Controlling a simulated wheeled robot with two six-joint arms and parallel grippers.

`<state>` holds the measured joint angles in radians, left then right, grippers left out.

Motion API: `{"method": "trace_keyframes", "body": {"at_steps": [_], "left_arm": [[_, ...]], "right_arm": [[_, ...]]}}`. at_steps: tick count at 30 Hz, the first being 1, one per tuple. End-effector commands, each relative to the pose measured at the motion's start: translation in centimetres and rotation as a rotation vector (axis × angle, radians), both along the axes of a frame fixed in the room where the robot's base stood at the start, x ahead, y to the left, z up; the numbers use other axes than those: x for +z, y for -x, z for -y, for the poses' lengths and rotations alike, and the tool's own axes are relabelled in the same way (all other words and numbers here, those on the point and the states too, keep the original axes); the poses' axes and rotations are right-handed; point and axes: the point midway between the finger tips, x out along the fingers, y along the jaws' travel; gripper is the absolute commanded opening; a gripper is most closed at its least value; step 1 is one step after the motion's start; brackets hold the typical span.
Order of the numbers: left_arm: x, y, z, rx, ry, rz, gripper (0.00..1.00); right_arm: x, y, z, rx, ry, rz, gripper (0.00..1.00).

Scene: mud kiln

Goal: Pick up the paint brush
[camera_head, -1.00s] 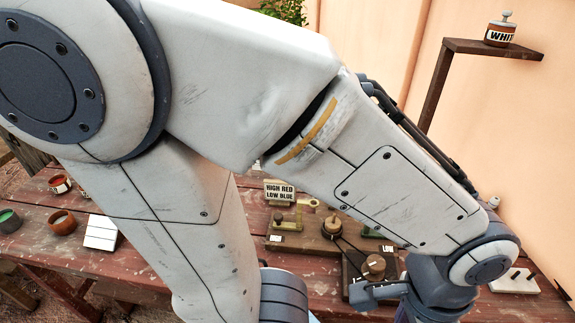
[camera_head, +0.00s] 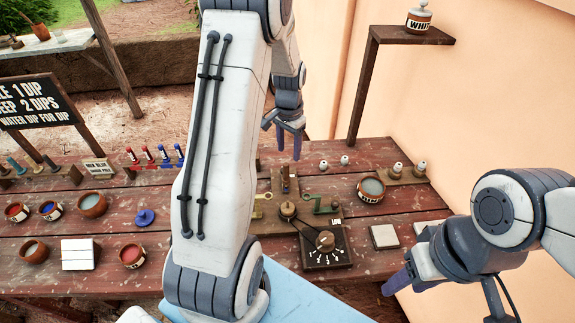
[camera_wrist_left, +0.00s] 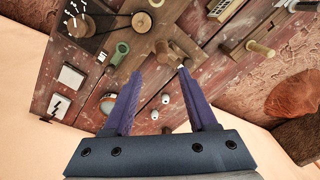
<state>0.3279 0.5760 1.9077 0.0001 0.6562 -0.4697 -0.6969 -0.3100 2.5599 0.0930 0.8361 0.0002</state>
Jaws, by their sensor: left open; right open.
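I cannot make out a paint brush for certain. My right gripper (camera_head: 398,283) is at the table's right front, open, seen partly from the side. My left arm hides part of the table's middle.
Several red- and blue-topped sticks (camera_head: 155,155) stand in a rack. Paint pots (camera_head: 92,205), a white tile (camera_head: 80,254), a dial box (camera_head: 325,247) and a grey-filled bowl (camera_head: 371,188) sit on the table. A wall shelf (camera_head: 410,36) holds a white-labelled jar (camera_head: 418,19).

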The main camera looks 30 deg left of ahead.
Motion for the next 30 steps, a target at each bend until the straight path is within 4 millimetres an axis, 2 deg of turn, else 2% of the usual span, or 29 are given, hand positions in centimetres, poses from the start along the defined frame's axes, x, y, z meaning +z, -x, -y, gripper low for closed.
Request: {"method": "trace_keyframes", "body": {"at_steps": [9, 14, 20, 24, 30], "left_arm": [[-4.5, 0.1, -0.2, 0.002, 0.001, -0.005, 0.58], [-5.3, 0.2, -0.2, 0.002, 0.001, -0.004, 0.58], [-7.6, 0.8, -0.4, 0.003, 0.003, -0.007, 0.58], [-9.4, 0.7, -0.4, 0.002, 0.002, -0.003, 0.58], [-10.2, 0.7, -0.5, 0.003, 0.0, 0.0, 0.58]], "right_arm": [[1.4, 0.0, 0.0, 0.003, 0.0, 0.0, 0.5], [1.9, 0.0, 0.0, 0.003, 0.0, 0.0, 0.5], [3.9, 0.0, 0.0, 0.006, 0.0, 0.001, 0.5], [4.4, 0.0, 0.0, 0.008, 0.0, 0.001, 0.5], [4.4, 0.0, 0.0, 0.008, 0.0, 0.001, 0.5]]}}
